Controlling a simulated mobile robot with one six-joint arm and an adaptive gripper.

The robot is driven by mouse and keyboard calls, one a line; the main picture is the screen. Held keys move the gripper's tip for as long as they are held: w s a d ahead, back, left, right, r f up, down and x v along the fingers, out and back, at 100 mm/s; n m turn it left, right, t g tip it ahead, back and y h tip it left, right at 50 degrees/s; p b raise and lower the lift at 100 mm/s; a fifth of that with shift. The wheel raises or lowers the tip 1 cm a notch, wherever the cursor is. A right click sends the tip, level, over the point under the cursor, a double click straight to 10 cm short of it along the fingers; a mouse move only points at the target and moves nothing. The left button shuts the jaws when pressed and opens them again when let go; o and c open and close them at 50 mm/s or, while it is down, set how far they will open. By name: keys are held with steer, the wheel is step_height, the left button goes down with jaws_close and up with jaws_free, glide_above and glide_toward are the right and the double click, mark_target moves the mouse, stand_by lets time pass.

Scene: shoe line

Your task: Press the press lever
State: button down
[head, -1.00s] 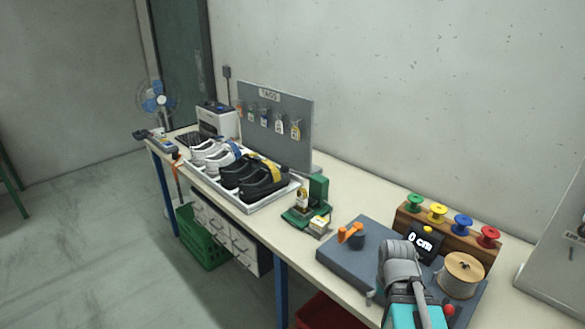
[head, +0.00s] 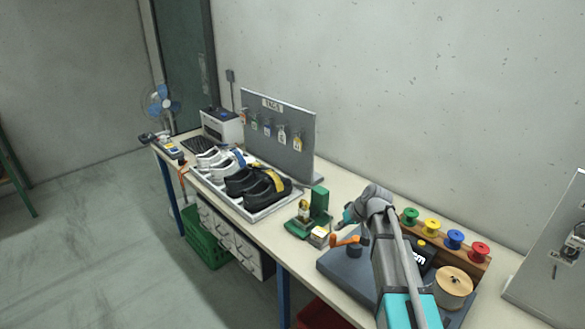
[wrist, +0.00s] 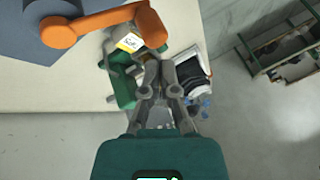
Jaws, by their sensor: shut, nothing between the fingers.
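A green press (head: 310,218) stands on the bench in the head view, to the left of the grey-blue board. Its lever cannot be made out clearly. In the wrist view, part of the green press (wrist: 121,92) shows just left of the fingers, with a small yellow and white labelled block (wrist: 130,42) at its top. My gripper (wrist: 155,72) is shut and empty, its fingers covering part of the press in that view. In the head view my gripper (head: 345,218) is right of the press, near its upright; whether it touches is unclear.
An orange handle (head: 345,241) stands on the grey-blue board (head: 340,272), close to my arm; it also shows in the wrist view (wrist: 95,24). A tray of shoes (head: 268,205) lies farther left. Colored spools (head: 432,225) and a round wooden-topped spool (head: 454,281) are at the right.

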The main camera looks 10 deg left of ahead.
steer(key=w+a+r+n+t+y+p, duration=0.1)
steer(key=w+a+r+y+p, duration=0.1)
steer(key=w+r, duration=0.5)
steer(key=w+a+r+n+t+y+p, duration=0.1)
steer(key=w+a+r+p, duration=0.4)
steer(key=w, duration=0.5)
step_height(320, 180, up, 2)
steer(key=shift+a+r+n+y, duration=0.2)
steer(key=shift+a+n+y, duration=0.3)
steer(key=shift+a+y, duration=0.45)
steer(key=shift+a+f, duration=0.1)
steer(key=shift+a, duration=0.1)
steer(key=s+d+f+b+x, duration=0.1)
steer(key=f+b+x, duration=0.1)
steer(key=b+x, duration=0.6)
steer(key=shift+s+x, duration=0.25)
steer(key=shift+x, duration=2.1)
steer(key=shift+f, duration=0.15)
steer(key=shift+w, duration=0.1)
